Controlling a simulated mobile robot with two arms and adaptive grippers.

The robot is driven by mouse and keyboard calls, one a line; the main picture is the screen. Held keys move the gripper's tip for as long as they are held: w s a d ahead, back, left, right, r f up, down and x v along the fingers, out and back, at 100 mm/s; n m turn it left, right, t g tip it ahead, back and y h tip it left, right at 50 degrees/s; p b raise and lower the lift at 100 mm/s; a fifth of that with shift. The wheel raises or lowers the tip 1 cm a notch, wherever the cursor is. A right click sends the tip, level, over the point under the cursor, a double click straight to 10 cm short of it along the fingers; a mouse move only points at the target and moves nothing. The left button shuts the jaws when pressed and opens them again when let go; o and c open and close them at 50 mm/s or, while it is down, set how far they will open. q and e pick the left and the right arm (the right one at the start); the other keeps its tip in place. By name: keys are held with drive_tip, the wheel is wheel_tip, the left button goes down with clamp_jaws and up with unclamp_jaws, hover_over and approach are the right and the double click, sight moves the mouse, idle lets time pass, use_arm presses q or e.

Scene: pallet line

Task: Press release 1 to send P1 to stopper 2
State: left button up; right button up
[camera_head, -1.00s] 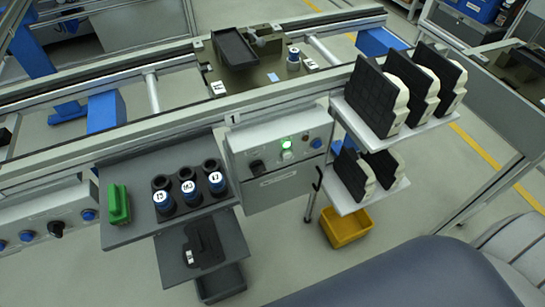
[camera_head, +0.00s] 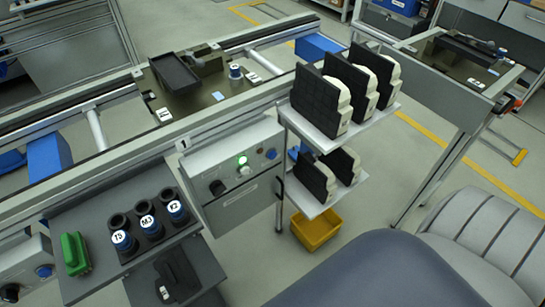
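The control box (camera_head: 228,172) on the near side of the line carries a lit green lamp (camera_head: 242,160), a pale button (camera_head: 244,170) just below it, a black knob (camera_head: 217,187) and a blue button (camera_head: 271,153). A small tag above the box seems to read 1. A dark pallet (camera_head: 215,98) sits on the conveyor behind the box, bearing a black tray (camera_head: 175,72) and a blue-and-white cylinder (camera_head: 235,72). Its label is too small to read surely. Neither of my grippers is in view.
A two-level rack (camera_head: 345,135) with black-and-cream parts stands right of the box, above a yellow bin (camera_head: 316,230). A shelf at left holds labelled cylinders (camera_head: 148,226) and a green part (camera_head: 75,253). Another station (camera_head: 462,75) is at far right.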

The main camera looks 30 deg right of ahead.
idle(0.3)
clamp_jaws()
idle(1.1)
